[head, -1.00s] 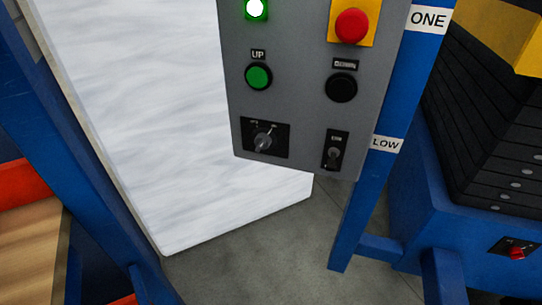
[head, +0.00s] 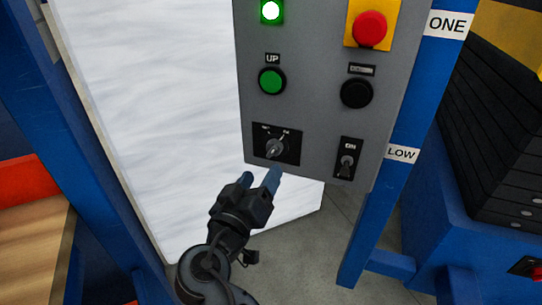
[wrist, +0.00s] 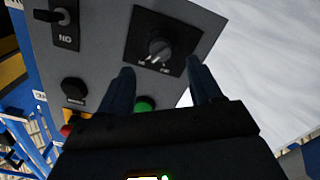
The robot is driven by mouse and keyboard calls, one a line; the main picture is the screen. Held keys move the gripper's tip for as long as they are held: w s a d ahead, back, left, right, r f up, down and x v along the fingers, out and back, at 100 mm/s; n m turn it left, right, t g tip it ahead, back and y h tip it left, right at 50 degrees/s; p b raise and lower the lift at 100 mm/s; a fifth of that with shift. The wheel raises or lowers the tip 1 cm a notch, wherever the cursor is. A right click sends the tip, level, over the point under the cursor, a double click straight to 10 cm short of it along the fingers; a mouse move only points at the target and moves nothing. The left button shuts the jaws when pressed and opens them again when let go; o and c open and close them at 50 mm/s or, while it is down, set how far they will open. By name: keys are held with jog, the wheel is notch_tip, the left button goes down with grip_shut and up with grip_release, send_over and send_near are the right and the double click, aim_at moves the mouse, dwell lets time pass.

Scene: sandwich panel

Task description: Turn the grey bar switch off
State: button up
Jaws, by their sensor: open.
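The grey bar switch (head: 275,148) is a rotary knob on a black plate at the lower left of the grey control panel. In the head view its bar slants from lower left to upper right. Small marks sit above it, too small to read surely. My gripper (head: 258,178) is open and empty, just below the switch and apart from it. In the wrist view the switch (wrist: 159,47) shows upside down, beyond and roughly between the fingertips (wrist: 160,70).
A toggle switch (head: 346,163) sits right of the bar switch. Above are a green button (head: 271,81), a black button (head: 356,93) and a red mushroom button (head: 369,29). A blue post (head: 385,200) runs along the panel's right; a white slab (head: 150,130) stands left.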

aim_at(271, 154)
jog(key=x, duration=0.4)
jog(key=p+x, duration=0.1)
jog(key=x, duration=0.2)
jog(key=shift+w+r, duration=0.2)
jog(key=shift+w, duration=0.25)
jog(key=c, duration=1)
